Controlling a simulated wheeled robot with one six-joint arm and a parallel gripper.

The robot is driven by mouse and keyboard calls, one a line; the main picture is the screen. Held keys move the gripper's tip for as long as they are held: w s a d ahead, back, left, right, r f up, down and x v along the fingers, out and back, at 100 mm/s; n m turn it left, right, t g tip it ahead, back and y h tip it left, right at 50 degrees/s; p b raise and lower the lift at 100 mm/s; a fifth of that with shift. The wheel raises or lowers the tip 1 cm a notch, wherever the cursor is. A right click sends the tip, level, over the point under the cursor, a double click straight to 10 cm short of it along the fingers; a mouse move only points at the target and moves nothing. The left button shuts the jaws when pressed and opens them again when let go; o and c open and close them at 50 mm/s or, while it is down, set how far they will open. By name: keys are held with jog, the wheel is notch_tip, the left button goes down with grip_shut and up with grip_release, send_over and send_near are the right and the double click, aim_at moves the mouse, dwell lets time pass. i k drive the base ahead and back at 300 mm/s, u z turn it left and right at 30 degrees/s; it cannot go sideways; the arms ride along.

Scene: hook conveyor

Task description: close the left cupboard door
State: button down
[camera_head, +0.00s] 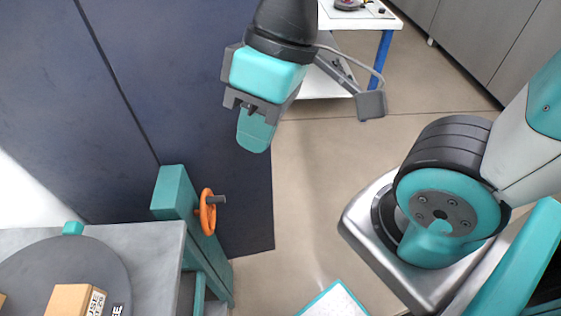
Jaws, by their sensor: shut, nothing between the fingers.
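Tall dark blue panels (110,80) fill the left side, with a thin seam running down between two of them. They look like cupboard doors, but I cannot tell which is the left door or whether one stands ajar; no handle shows. The right panel (245,190) ends in a straight edge above the floor. My gripper (252,142) hangs at the top centre, in front of the right panel in the picture. Its teal fingers are together and empty. I cannot tell whether it touches the panel.
An orange handwheel (207,212) on a teal frame stands below the panels. Beside it, a grey table (150,262) carries a dark round disc (95,262) and a cardboard box (72,300). A white table (330,80) and grey cabinets (480,40) stand behind. Open floor (330,185) lies in the middle.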

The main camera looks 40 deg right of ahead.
aim_at(166, 57)
jog(key=k, duration=1.25)
jog(key=z, duration=0.95)
jog(key=i, duration=1.1)
jog(key=u, duration=0.05)
